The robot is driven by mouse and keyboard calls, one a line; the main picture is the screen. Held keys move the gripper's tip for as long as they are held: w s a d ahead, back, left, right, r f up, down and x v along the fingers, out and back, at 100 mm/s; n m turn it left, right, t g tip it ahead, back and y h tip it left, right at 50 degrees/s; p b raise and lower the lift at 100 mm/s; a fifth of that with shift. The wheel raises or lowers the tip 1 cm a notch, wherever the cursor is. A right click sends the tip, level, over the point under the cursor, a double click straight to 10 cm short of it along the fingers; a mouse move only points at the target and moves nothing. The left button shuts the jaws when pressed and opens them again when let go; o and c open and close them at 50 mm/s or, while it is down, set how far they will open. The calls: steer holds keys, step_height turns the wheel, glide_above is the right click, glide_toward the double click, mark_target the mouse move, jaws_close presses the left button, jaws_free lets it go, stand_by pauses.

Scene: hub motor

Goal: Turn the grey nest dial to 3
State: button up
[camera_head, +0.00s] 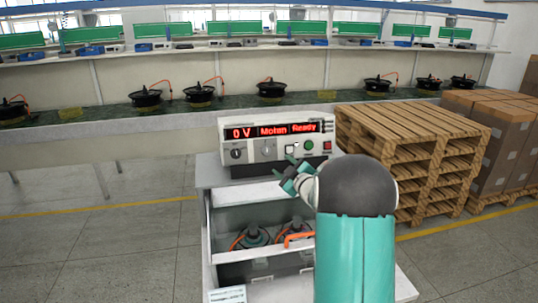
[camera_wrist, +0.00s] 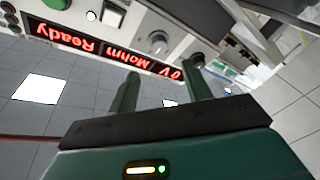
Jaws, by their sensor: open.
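The tester (camera_head: 277,167) is a pale box with a red display reading "0 V", "Mohm" and "Ready". The grey dial (camera_head: 268,150) is on its front panel, below "Mohm". It also shows in the wrist view (camera_wrist: 158,43), upside down, beyond and between my fingers. A black dial (camera_head: 236,155) is to its left in the head view. The setting of the grey dial is too small to read. My gripper (camera_head: 293,180) is open and empty in front of the panel, lower right of the grey dial. Both fingers (camera_wrist: 161,88) are apart from the panel.
The tester stands on a cart (camera_head: 204,190) whose lower shelf holds black motors with orange cables. A green button (camera_head: 309,145) is on the panel's right. Stacked pallets (camera_head: 400,135) stand close on the right. A long workbench (camera_head: 120,127) with motors runs behind. Floor at left is clear.

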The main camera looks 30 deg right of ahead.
mark_target(268, 152)
steer(key=w, duration=1.1)
steer(key=shift+d, duration=0.2)
steer(key=c, duration=0.9)
